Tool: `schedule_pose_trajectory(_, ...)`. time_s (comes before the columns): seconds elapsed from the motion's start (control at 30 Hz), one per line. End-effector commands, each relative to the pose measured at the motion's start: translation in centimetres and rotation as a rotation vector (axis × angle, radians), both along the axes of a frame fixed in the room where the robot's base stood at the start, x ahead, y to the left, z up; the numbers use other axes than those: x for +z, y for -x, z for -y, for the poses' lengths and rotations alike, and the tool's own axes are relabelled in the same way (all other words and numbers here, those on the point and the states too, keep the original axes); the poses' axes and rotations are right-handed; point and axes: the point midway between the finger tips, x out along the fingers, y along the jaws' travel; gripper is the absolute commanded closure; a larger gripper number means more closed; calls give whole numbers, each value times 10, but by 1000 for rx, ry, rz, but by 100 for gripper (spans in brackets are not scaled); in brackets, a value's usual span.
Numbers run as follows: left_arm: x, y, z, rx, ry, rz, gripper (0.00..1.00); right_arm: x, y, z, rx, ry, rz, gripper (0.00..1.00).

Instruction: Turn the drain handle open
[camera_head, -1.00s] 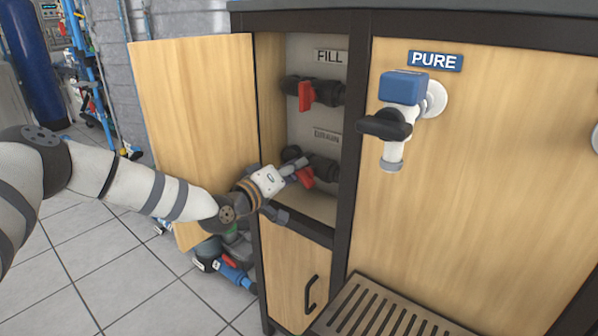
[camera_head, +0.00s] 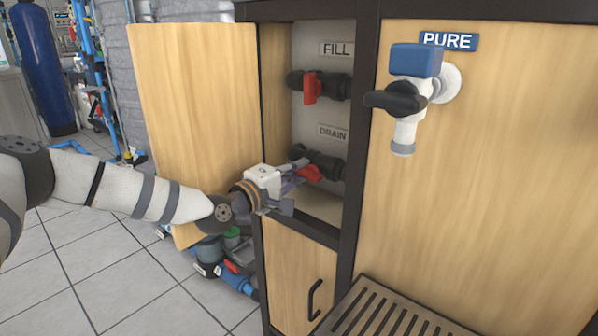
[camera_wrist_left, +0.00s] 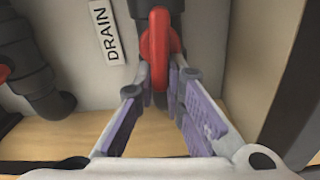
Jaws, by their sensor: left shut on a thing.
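The red drain handle (camera_head: 311,173) sits on a black valve under the DRAIN label (camera_head: 332,132), inside the open cabinet. My left gripper (camera_head: 298,174) reaches in from the left and is shut on the handle. In the left wrist view the red handle (camera_wrist_left: 157,50) stands between the purple-padded fingers (camera_wrist_left: 158,92), its lower end at their tips. The head view shows the handle slanting sideways, partly covered by the gripper. My right gripper is not in view.
The red fill handle (camera_head: 310,88) hangs downward on the valve above. A PURE tap (camera_head: 412,95) juts out at the right, above a slatted tray (camera_head: 375,312). A dark frame post borders the opening's right side.

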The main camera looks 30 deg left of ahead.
Motion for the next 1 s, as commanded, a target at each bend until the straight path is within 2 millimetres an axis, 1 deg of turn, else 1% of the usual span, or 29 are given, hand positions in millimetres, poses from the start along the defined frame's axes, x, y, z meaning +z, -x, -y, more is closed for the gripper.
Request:
schedule_pose_trajectory(0.03, -2, 1, 1, -4, 3, -5, 100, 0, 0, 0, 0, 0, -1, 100)
schedule_pose_trajectory(0.43, -2, 1, 2, -4, 7, -6, 100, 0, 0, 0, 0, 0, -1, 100)
schedule_pose_trajectory(0.47, -2, 1, 2, -4, 7, -6, 88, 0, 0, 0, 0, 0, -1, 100)
schedule_pose_trajectory(0.5, -2, 1, 2, -4, 7, -6, 79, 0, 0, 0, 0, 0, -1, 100)
schedule_pose_trajectory(0.53, -2, 1, 1, -4, 7, -6, 72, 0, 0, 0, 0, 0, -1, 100)
schedule_pose_trajectory(0.57, -2, 0, 1, -4, 7, -6, 69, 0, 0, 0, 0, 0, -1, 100)
schedule_pose_trajectory(0.87, -1, 3, 0, -1, 8, -3, 69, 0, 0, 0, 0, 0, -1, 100)
schedule_pose_trajectory(0.93, 0, 11, -2, -1, 10, -3, 69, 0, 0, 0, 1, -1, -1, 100)
schedule_pose_trajectory(1.0, 0, 28, -4, 0, 14, -4, 69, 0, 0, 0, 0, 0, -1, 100)
